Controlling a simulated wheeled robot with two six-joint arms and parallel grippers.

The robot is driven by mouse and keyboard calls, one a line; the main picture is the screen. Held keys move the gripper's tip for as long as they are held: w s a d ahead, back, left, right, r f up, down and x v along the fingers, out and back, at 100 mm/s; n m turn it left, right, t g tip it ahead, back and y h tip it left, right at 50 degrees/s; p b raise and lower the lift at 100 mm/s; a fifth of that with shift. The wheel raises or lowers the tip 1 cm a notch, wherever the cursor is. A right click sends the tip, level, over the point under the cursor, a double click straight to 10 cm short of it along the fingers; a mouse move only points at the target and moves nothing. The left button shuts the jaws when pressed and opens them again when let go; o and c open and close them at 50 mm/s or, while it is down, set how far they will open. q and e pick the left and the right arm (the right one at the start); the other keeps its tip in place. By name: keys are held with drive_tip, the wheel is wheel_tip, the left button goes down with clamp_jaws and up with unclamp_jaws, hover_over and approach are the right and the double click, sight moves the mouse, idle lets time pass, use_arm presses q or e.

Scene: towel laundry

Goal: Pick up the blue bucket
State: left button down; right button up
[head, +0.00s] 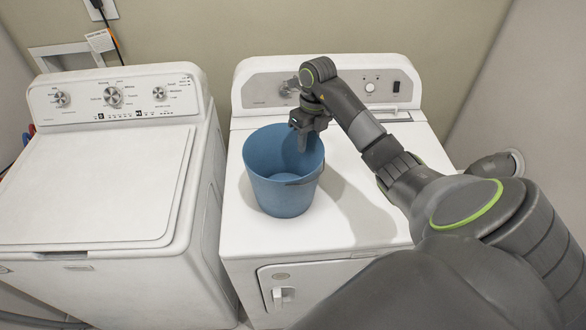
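The blue bucket (284,190) stands upright on top of the white dryer (240,240) on the right, and its inside looks empty. I cannot tell whether the fingers are closed on the rim. My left gripper is not in view.
A white washer (100,190) with a closed lid stands to the left, with a narrow gap between the machines. Both control panels rise at the back, close to the wall. The dryer top right of the bucket is clear beneath my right arm.

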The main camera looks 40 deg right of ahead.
drive_tip(key=shift+d+f, duration=0.4)
drive_tip(key=shift+f, duration=0.45)
drive_tip(key=shift+a+r, duration=0.2)
drive_tip(key=shift+a, duration=0.25)
drive_tip(key=shift+c, duration=0.8)
drive_tip(key=shift+a, duration=0.1)
drive_tip(key=shift+c, duration=1.2)
clamp_jaws()
drive_tip(key=shift+d, duration=0.25)
